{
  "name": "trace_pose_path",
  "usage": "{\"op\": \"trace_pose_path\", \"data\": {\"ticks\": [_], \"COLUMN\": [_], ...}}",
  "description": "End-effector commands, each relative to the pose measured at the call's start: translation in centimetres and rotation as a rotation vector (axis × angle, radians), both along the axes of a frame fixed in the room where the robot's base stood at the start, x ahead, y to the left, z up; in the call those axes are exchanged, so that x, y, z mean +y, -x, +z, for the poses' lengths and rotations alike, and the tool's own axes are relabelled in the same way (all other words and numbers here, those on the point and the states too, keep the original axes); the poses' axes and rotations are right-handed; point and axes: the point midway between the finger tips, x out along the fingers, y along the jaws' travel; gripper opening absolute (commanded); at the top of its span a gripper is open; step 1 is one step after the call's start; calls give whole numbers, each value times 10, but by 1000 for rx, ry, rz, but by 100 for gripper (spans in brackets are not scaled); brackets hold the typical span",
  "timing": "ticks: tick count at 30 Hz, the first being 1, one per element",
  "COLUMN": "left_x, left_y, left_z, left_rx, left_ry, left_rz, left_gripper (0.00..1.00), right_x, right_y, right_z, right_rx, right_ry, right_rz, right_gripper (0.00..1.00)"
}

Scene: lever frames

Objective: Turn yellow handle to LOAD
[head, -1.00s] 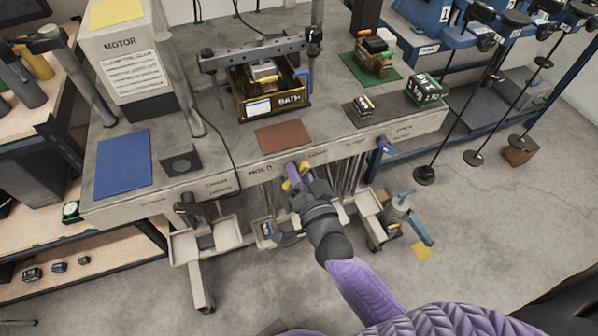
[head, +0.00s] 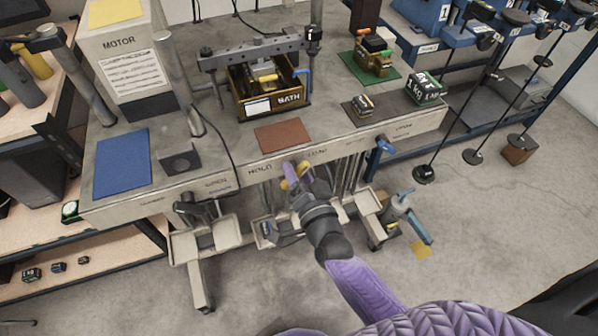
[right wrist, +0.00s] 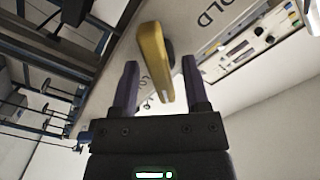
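The yellow handle (head: 302,168) is on the front edge of the grey bench, between the printed words HOLD (head: 260,170) and LOAD (head: 317,152). My right gripper (head: 293,176) is at the handle and hides much of it in the head view. In the right wrist view the yellow handle (right wrist: 154,58) lies between the two purple fingers of the right gripper (right wrist: 161,75). The fingers are apart, with a visible gap on each side of the handle. Part of a HOLD label shows to the right of it. My left gripper is not in view.
A black lever (head: 195,208) sticks out left along the bench front, and a blue handle (head: 385,145) is on the right. The bench top holds a BATH box (head: 290,98), a brown mat (head: 284,136) and a blue mat (head: 122,163). Floor in front is mostly clear.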

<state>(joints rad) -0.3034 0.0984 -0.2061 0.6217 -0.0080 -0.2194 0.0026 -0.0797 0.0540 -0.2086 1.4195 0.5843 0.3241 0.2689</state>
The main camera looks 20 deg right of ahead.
Motion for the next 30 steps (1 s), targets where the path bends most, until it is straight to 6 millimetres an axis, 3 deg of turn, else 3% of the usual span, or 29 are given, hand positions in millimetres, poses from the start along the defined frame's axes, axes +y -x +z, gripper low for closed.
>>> {"op": "trace_pose_path", "data": {"ticks": [8, 18, 21, 30], "left_x": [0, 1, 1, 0], "left_y": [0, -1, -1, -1], "left_z": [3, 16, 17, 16], "left_rx": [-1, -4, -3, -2], "left_ry": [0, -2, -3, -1], "left_rz": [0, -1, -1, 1], "left_gripper": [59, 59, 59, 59], "right_x": [-1, -3, -4, -4], "right_y": [8, 83, 95, 99], "right_z": [2, 2, 1, 1], "right_rx": [-3, 1, -1, -2], "right_ry": [1, 0, 0, 0], "right_rz": [-1, 0, 0, -1], "right_gripper": [59, 59, 59, 59]}}
